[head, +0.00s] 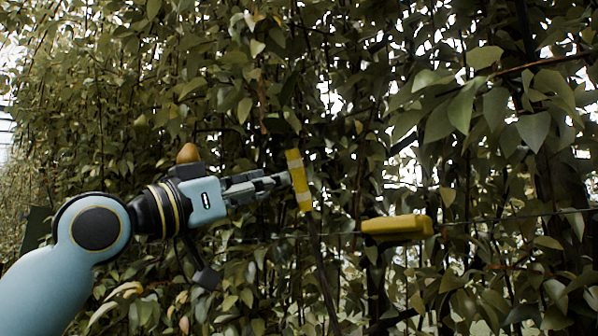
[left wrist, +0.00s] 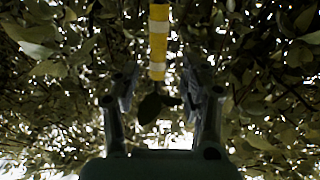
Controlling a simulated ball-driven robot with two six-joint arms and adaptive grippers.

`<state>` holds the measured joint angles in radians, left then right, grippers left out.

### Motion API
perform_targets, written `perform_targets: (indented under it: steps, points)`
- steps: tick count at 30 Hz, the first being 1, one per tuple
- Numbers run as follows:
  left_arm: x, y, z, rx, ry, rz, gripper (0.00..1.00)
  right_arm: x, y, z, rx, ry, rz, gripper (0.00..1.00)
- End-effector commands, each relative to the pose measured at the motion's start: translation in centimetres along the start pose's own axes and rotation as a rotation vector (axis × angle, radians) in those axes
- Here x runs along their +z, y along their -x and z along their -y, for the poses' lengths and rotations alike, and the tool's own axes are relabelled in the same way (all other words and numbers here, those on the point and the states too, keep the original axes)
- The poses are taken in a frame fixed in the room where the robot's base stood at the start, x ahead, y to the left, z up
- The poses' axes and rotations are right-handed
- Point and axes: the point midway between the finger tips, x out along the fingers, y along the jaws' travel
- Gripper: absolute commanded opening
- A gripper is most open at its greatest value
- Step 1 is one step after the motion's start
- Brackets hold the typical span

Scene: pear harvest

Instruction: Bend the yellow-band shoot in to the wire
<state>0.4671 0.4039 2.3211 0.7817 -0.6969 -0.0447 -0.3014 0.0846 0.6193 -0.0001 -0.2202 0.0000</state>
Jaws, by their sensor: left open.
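The yellow-band shoot (head: 299,180) stands nearly upright in the head view, a dark stem with a yellow and white banded section. My left gripper (head: 286,181) reaches in from the left, its fingertips right beside the band. In the left wrist view the band (left wrist: 158,42) hangs between the two open fingers of the left gripper (left wrist: 160,88), toward their far end. I cannot tell whether a finger touches it. The thin wire (head: 480,221) runs across the head view below the band. A yellow block (head: 397,227) sits on the wire, right of the shoot. My right gripper is not in view.
Dense leaves and stems fill the space behind and around the shoot. A leafy branch (head: 475,95) hangs at the upper right. A brownish pear (head: 188,153) shows just above my left wrist. Some gaps lie between the band and the yellow block.

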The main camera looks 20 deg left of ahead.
Motion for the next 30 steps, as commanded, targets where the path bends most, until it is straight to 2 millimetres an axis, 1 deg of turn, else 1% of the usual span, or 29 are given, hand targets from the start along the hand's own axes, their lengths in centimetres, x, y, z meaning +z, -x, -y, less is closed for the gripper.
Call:
perform_targets:
  steps: [1, 6, 9, 12, 16, 23, 24, 25, 30]
  points:
    - [-0.4, -1.1, 0.0, 0.000, 0.007, -0.006, 0.45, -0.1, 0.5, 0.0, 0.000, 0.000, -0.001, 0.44]
    - [-0.3, -4.1, -0.1, 0.001, 0.007, -0.004, 0.45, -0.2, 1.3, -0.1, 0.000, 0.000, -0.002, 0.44]
    - [-0.2, -5.5, -0.1, 0.002, 0.005, -0.001, 0.45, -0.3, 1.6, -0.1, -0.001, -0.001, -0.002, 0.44]
    - [-0.2, -6.5, -0.1, 0.002, 0.003, -0.001, 0.45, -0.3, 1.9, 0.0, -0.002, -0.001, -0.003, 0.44]
    - [0.0, -7.1, -0.1, 0.002, 0.002, 0.001, 0.45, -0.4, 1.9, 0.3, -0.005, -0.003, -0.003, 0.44]
    - [0.0, -7.2, -0.1, 0.001, 0.000, 0.001, 0.45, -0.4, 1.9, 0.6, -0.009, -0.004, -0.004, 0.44]
    - [0.0, -7.2, -0.1, 0.001, 0.000, 0.001, 0.43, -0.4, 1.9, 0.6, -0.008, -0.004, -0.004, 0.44]
    - [0.0, -7.2, -0.1, 0.001, 0.000, 0.001, 0.40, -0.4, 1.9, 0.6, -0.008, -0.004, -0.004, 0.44]
    - [0.0, -7.2, -0.1, 0.001, 0.000, 0.001, 0.17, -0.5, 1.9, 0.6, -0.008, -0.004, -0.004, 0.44]
